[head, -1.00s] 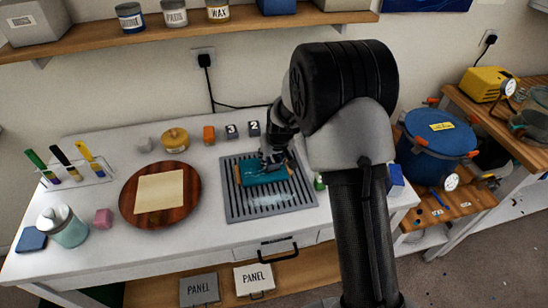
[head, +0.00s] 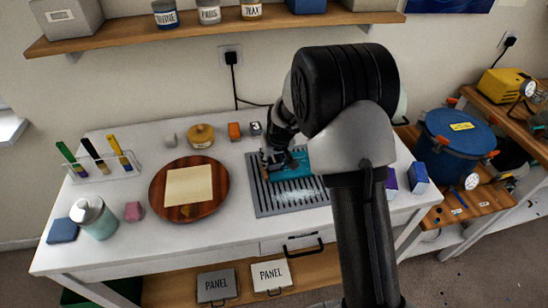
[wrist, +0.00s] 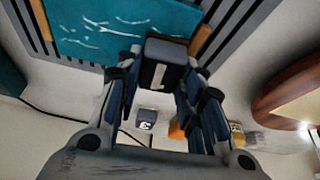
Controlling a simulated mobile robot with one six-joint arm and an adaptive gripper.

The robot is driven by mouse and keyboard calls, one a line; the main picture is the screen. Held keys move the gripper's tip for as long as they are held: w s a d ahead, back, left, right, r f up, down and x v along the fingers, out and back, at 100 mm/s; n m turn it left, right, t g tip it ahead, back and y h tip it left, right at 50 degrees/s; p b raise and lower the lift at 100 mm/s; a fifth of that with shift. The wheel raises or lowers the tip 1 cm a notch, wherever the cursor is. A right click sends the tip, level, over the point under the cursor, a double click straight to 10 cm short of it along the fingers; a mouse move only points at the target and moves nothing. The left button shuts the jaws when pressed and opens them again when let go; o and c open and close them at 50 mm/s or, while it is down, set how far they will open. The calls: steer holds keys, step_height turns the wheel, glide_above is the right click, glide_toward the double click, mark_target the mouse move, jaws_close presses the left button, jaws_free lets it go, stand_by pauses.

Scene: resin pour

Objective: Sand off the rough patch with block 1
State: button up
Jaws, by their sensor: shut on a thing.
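The teal panel (head: 297,163) lies on the slatted grey grate (head: 262,203) on the white table. Pale streaks mark its surface in the wrist view (wrist: 95,22); I cannot tell which of them are the rough patch. My gripper (head: 270,168) is at the panel's left end in the head view. It is shut on a dark grey block (wrist: 166,62) with a pale label bearing a dark stroke, which fits block 1. The block is at the panel's edge; I cannot tell whether it touches. My arm hides part of the panel.
Block 3 (head: 256,128) and an orange block (head: 234,131) stand behind the grate. A round wooden board (head: 160,204) with a tan sheet (head: 189,186) lies to the left. Pale dust (head: 298,194) lies on the grate's front. A blue pot (head: 455,140) stands at right.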

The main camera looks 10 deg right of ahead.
steer(key=r+p, duration=0.2)
steer(key=r, duration=0.1)
steer(key=r+p, duration=0.1)
steer(key=r, duration=0.1)
steer(key=shift+a+r, duration=0.1)
steer(key=shift+a, duration=0.2)
steer(key=shift+r+p, duration=0.9)
steer(key=shift+r, duration=0.6)
steer(key=shift+d, duration=0.15)
